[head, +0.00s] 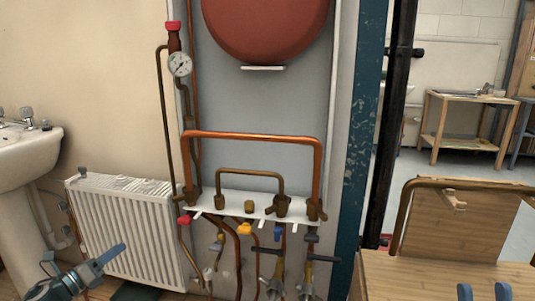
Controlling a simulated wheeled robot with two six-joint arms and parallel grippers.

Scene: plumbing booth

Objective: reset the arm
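My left gripper (117,249) reaches in from the lower left in front of the white radiator. I see it side-on with its blue fingertips overlapping, so its opening is unclear. No object shows at its tip. My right gripper (484,291) shows at the bottom right edge as two blue fingertips set apart, with only bare wood visible between them. The rest of it is below the frame. Both arms are mostly out of view.
The radiator (125,225) stands beside a washbasin (25,155). Copper pipes (250,136) and valves fill the middle panel under a red tank (265,28). A wooden bench (430,275) with an upright board (450,230) is at right. A blue post (362,130) divides the booth.

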